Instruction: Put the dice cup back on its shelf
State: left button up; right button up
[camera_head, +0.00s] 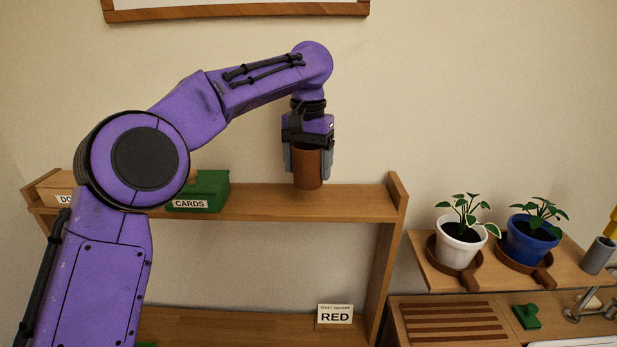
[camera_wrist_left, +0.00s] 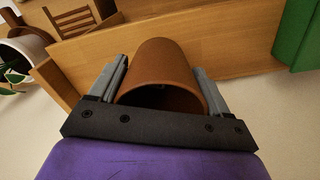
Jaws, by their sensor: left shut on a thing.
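The dice cup (camera_head: 307,168) is a brown cylinder held upright between the fingers of my left gripper (camera_head: 308,163). In the head view it is at the top board of the wooden shelf (camera_head: 260,203), right of its middle. I cannot tell whether its base touches the board. In the left wrist view the cup (camera_wrist_left: 165,72) fills the space between the grey fingers of the gripper (camera_wrist_left: 163,88), with its open mouth toward the wrist. My right gripper is not in view.
A green box labelled CARDS (camera_head: 200,191) and a wooden box (camera_head: 58,188) stand left on the top board. A RED card (camera_head: 335,315) is on the lower board. A white pot (camera_head: 457,243) and a blue pot (camera_head: 529,242) stand at right. The top board right of the cup is clear.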

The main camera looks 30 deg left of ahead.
aim_at(309, 180)
pick_arm(q)
jog(key=f, duration=0.1)
jog(key=w+f, duration=0.1)
jog(key=f, duration=0.2)
jog(key=shift+w+a+f, duration=0.25)
jog(key=shift+w+a, duration=0.05)
jog(key=shift+w, duration=0.05)
jog(key=shift+f, duration=0.4)
jog(key=shift+f, duration=0.15)
jog(key=o, duration=1)
